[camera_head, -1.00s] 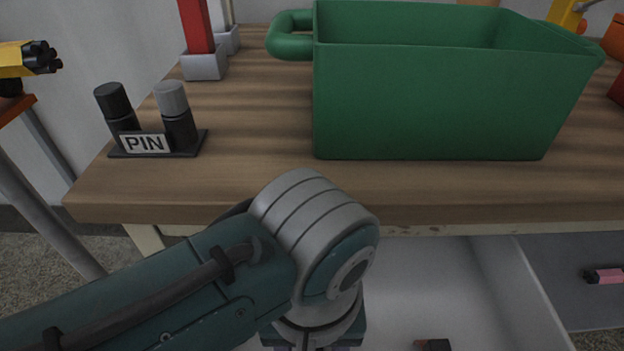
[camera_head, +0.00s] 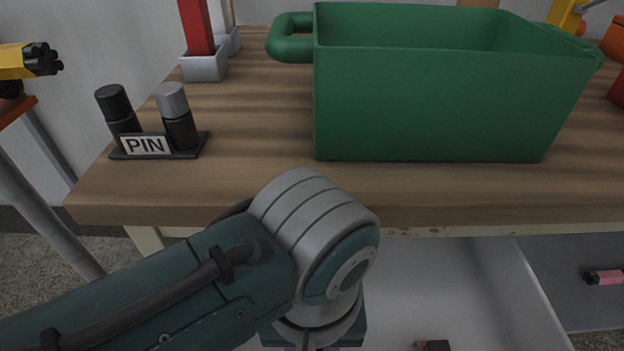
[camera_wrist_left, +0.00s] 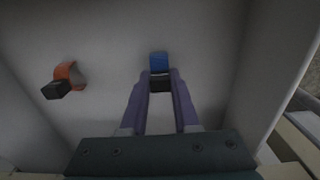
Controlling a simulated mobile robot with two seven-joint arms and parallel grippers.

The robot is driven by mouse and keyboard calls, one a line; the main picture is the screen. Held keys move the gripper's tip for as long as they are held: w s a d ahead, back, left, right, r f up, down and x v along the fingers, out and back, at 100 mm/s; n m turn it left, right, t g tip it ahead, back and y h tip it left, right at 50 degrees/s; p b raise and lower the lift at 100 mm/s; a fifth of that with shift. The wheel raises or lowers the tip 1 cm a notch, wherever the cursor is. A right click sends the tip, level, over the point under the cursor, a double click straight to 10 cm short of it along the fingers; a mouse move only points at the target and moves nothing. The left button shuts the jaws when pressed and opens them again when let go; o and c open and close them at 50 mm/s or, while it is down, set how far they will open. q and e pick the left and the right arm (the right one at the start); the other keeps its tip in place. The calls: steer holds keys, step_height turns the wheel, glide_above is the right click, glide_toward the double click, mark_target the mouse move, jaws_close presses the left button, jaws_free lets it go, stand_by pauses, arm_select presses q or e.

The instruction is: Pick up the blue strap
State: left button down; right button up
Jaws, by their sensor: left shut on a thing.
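The blue strap (camera_wrist_left: 159,61), with a black part below it, is between the fingertips of my left gripper (camera_wrist_left: 160,75) in the left wrist view. The gripper is shut on it, inside the pale open drawer (camera_wrist_left: 110,30). The head view shows my left arm reaching down over the table's front edge into the drawer (camera_head: 450,275). The fingers and the blue strap are hidden there behind the arm. My right gripper is in neither view.
An orange strap with a black block (camera_wrist_left: 70,77) lies left of the gripper in the drawer. Drawer walls stand close on both sides. Above is the wooden tabletop (camera_head: 250,185) with a green bin (camera_head: 440,105) and a PIN holder (camera_head: 150,146). A pink item (camera_head: 603,277) lies right of the drawer.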

arm_select(q)
step_height(320, 180, up, 20)
steer(key=p, duration=0.9)
steer(key=shift+f, duration=0.15)
steer(key=c, duration=1.2)
jaws_free()
steer(key=shift+c, duration=0.2)
jaws_close()
